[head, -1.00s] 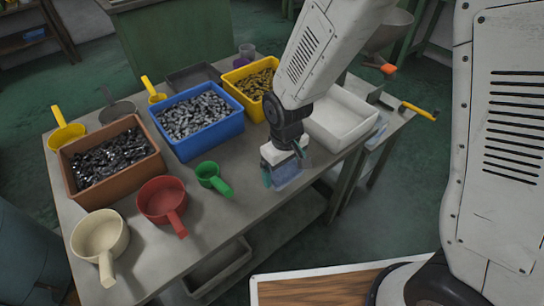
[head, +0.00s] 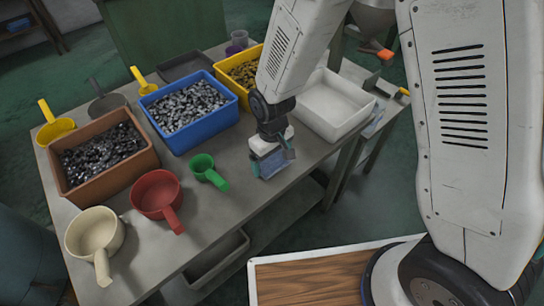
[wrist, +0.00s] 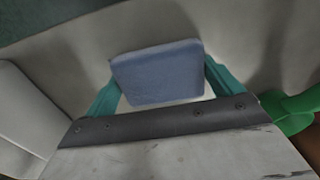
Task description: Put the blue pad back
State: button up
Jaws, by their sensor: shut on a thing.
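My gripper (head: 272,162) is over the front right part of the grey table (head: 232,225), to the right of the green scoop. Its teal fingers are shut on the blue pad (head: 268,164). In the wrist view the blue pad (wrist: 158,73) sits between the two fingers (wrist: 162,85), its flat face toward the camera. In the head view the pad's lower edge is close to the tabletop; I cannot tell whether it touches.
A green scoop (head: 207,171) lies just left of my gripper, and a white tray (head: 338,108) stands to its right. A blue bin (head: 190,137) and a yellow bin (head: 236,86) of metal parts stand behind. A red scoop (head: 157,196) is further left. Bare tabletop lies in front.

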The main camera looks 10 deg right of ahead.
aim_at(272, 159)
jog(key=o, duration=0.7)
jog(key=shift+o, duration=0.2)
jog(key=s+d+r+m, duration=0.1)
jog(key=d+r, duration=0.2)
jog(key=r, duration=0.7)
jog(key=s+d+r+m, duration=0.1)
jog(key=d+r, duration=0.3)
jog(key=r, duration=0.6)
jog(key=s+d+r+m, duration=0.2)
jog(key=s+d+r, duration=0.3)
jog(key=s+d, duration=0.2)
jog(key=s+d+r+m+t, duration=0.1)
jog(key=s+d+r, duration=0.4)
jog(key=s, duration=0.5)
jog(key=shift+s+d+r+m, duration=0.3)
jog(key=shift+d+r+m, duration=0.1)
jog(key=shift+d+m, duration=0.55)
